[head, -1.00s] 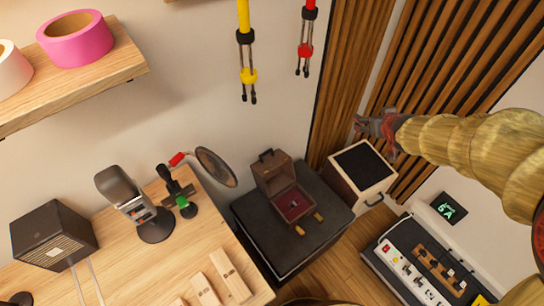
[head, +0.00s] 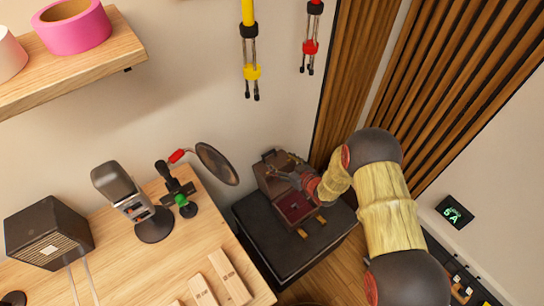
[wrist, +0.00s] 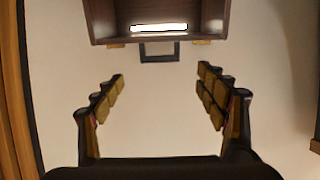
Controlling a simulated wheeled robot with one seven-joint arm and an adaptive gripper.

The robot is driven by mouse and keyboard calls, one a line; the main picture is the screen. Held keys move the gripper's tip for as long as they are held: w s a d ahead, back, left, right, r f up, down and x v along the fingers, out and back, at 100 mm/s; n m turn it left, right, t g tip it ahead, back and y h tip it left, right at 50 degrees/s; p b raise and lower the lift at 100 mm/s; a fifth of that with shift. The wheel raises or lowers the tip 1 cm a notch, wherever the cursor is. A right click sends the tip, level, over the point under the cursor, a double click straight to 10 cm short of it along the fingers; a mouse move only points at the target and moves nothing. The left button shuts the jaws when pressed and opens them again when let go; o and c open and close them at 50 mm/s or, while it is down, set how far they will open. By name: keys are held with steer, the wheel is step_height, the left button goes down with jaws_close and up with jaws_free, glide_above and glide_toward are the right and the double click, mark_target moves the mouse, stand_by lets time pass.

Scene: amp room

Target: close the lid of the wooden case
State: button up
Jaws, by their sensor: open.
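The wooden case (head: 294,207) is small and brown with a red lining, and sits in the head view on a dark box. Its lid (head: 264,182) stands up, open, at the back; my gripper partly hides it. Brass latches (head: 302,233) show at the case's front. In the wrist view the lid (wrist: 103,22) fills the top middle, with a dark square handle (wrist: 160,59) at its edge. My gripper (head: 281,168) is open at the lid, its fingers apart and empty in the wrist view (wrist: 160,86). I cannot tell whether it touches the lid.
The dark box (head: 262,232) bears the case. A wooden desk (head: 130,275) with a microphone (head: 130,195) and a round pop filter (head: 216,163) lies to the left. Slatted wood panels (head: 440,80) stand behind my arm. Cables (head: 250,60) hang on the wall above.

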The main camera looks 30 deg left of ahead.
mark_target(269, 153)
steer(key=b+x, duration=0.1)
steer(key=x, duration=0.6)
steer(key=shift+w+a+f+b, duration=0.1)
steer(key=shift+w+a+b, duration=0.1)
steer(key=shift+b, duration=0.2)
steer(key=c, duration=1.7)
steer(key=shift+d, duration=0.1)
